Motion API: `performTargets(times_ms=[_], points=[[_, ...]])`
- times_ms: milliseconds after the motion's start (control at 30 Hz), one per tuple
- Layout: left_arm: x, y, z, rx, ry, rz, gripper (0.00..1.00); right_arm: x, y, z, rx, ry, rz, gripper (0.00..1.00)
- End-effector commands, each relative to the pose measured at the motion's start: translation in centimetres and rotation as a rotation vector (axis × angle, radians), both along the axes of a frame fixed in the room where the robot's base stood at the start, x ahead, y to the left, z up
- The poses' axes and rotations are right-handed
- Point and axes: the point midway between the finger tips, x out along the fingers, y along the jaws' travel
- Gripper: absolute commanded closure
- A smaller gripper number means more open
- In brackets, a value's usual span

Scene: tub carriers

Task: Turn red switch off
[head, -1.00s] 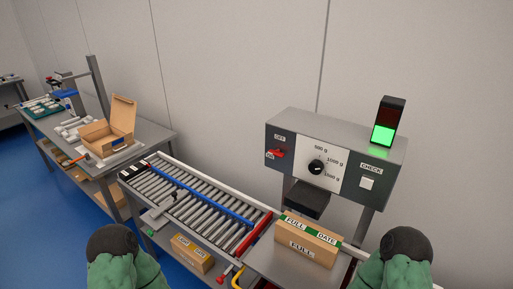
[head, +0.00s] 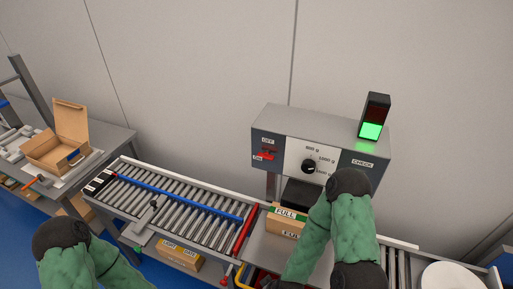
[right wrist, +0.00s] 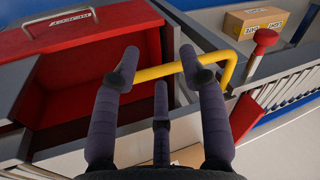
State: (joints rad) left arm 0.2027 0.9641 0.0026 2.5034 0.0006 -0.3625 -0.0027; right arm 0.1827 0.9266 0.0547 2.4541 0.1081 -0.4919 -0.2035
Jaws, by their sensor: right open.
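The red switch (head: 266,155) sits on the left of the grey checkweigher panel, with an OFF label above it and an ON label at its lower left. Its lever lies low, near ON, but is small in this view. My right arm is bent in front of the machine, its forearm pointing down and left, well below the switch. My right gripper (right wrist: 160,68) is open and empty in the right wrist view, above a yellow bar and beside a red bin. The switch is not in that view. My left arm shows at lower left, but its gripper does not.
A FULL carton (head: 284,222) stands under the machine head, partly behind my right arm. The roller conveyor (head: 180,205) runs left. The yellow bar (right wrist: 160,71), red bin (right wrist: 78,122) and red knob (right wrist: 265,37) are near my right gripper. The green lamp (head: 370,131) is lit.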

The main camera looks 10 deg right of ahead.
Motion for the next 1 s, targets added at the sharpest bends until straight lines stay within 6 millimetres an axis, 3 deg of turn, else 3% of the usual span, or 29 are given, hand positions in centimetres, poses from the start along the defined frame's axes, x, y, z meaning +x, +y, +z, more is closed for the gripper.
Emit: performTargets(times_ms=[33, 133, 300, 500, 633, 800, 900, 1000], points=[[0.0, 0.0, 2.0, 0.0, 0.0, 0.0, 0.6, 1.6, -0.2, 2.5, -0.033, -0.06, 0.029, 0.57], [0.0, 0.0, 4.2, 0.0, -0.001, 0.0, 0.6, 6.4, -0.7, 6.7, -0.161, -0.243, 0.129, 0.57], [0.0, 0.0, 5.2, 0.0, 0.0, 0.0, 0.6, 13.9, -1.4, 13.4, -0.462, -0.535, 0.311, 0.57], [0.0, 0.0, 5.3, 0.0, 0.0, 0.0, 0.6, 19.6, -1.2, 23.1, -0.895, -0.766, 0.483, 0.57], [0.0, 0.0, 5.2, 0.0, 0.0, 0.0, 0.6, 20.9, -0.8, 30.0, -1.2, -0.825, 0.555, 0.57], [0.0, 0.0, 5.2, 0.0, 0.0, 0.0, 0.6, 20.2, -0.3, 37.6, -1.543, -0.784, 0.603, 0.57], [0.0, 0.0, 5.2, 0.0, 0.0, 0.0, 0.6, 19.4, -0.1, 40.4, -1.673, -0.733, 0.616, 0.57], [0.0, 0.0, 5.2, 0.0, 0.0, 0.0, 0.6, 18.7, 0.0, 41.9, -1.744, -0.695, 0.625, 0.57]])
